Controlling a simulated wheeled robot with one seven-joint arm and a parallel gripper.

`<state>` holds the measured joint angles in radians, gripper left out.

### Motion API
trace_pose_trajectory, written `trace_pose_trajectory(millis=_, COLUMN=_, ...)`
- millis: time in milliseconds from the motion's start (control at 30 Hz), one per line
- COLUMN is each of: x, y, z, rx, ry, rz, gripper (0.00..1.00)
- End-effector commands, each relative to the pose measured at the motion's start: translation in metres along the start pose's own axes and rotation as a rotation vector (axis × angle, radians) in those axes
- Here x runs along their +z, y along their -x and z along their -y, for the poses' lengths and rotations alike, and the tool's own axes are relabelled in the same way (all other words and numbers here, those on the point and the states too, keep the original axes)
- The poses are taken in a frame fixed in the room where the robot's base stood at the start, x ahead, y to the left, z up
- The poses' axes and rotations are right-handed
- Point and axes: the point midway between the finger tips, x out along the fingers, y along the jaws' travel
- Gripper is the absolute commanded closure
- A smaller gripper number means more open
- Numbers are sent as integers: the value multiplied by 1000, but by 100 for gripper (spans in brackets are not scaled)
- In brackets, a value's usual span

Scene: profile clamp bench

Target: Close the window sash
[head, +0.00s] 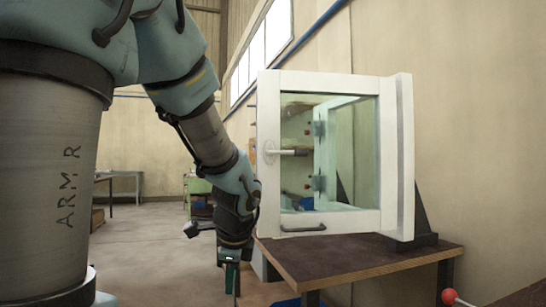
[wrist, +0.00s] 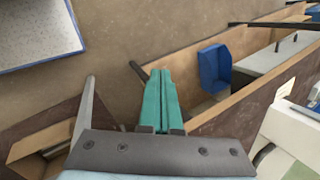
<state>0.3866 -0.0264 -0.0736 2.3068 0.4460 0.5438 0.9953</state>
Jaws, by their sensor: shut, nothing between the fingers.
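The white window sash (head: 268,190) with its glass pane stands at the centre right in the head view. It is swung open, and part of the white frame (head: 404,150) shows at its right, with more white edging seen through the glass. A lever handle (head: 290,152) is on the sash's left side and a dark pull handle (head: 303,228) on its bottom rail. My gripper (head: 230,280) hangs pointing down, left of and below the sash, apart from it. Its teal fingers (wrist: 160,100) are together and empty in the wrist view. Neither handle is identifiable in the wrist view.
The window stands on a dark-topped wooden table (head: 350,262), whose left edge is close to my gripper. A red ball knob (head: 449,296) is at the lower right. A blue bin (wrist: 214,68) shows in the wrist view. Open floor (head: 150,235) lies left of the table.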

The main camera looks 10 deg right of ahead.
Motion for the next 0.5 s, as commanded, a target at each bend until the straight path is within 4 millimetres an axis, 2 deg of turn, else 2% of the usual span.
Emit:
trace_pose_trajectory(millis=33, x=-7, y=44, z=28, rx=-40, ry=-155, rz=5, gripper=100)
trace_pose_trajectory(millis=200, x=-32, y=132, z=90, rx=-162, ry=-673, rz=70, gripper=100)
trace_pose_trajectory(millis=300, x=-47, y=178, z=119, rx=-222, ry=-930, rz=124, gripper=100)
trace_pose_trajectory(millis=400, x=-58, y=213, z=141, rx=-267, ry=-1128, rz=177, gripper=100)
trace_pose_trajectory(millis=500, x=-66, y=237, z=154, rx=-296, ry=-1262, rz=221, gripper=100)
